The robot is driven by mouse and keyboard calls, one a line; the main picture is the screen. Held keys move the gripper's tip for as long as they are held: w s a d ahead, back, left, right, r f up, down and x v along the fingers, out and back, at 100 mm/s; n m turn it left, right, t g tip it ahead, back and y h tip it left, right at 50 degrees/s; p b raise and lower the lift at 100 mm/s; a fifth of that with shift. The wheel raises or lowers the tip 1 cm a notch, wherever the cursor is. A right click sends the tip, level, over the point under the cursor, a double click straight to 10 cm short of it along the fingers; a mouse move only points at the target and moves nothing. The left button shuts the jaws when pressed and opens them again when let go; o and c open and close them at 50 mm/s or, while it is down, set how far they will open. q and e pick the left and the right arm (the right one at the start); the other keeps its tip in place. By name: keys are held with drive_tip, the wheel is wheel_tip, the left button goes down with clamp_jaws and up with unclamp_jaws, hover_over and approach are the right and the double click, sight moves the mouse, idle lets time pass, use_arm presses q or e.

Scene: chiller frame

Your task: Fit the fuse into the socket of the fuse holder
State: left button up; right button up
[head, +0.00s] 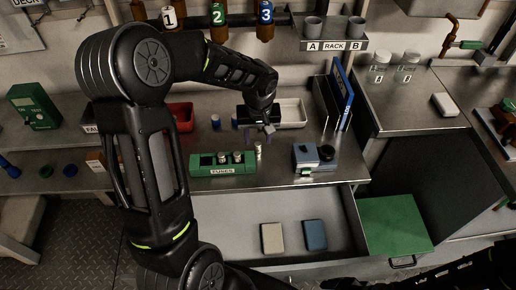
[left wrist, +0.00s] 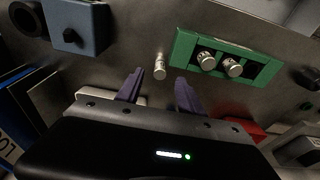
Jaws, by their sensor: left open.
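A small pale metal fuse (head: 258,150) stands by itself on the bench, and it also shows in the left wrist view (left wrist: 160,66). My left gripper (head: 261,131) is open and empty, with the fuse just beyond and between its fingertips (left wrist: 158,86), apart from them. A green block labelled FUSES (head: 222,170) is left of the fuse and holds two similar fuses (left wrist: 220,64). A grey-blue box (head: 305,158) with a dark round part is to the right; it also shows in the left wrist view (left wrist: 78,22). I cannot tell which of these is the fuse holder. My right gripper is out of view.
A white tray (head: 293,113) and a red bin (head: 180,116) are behind. Upright blue binders (head: 341,95) stand to the right. An open drawer (head: 345,250) below the bench edge holds a beige (head: 271,237) and a blue block (head: 315,234). Bench between fuse and grey-blue box is clear.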

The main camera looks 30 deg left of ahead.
sight(258, 144)
use_arm(q)
drive_tip(key=f, duration=0.3)
drive_tip(key=f+p, duration=0.1)
drive_tip(key=shift+w+a+f, duration=0.2)
drive_tip(key=shift+w, duration=0.1)
drive_tip(key=shift+c, duration=0.6)
clamp_jaws()
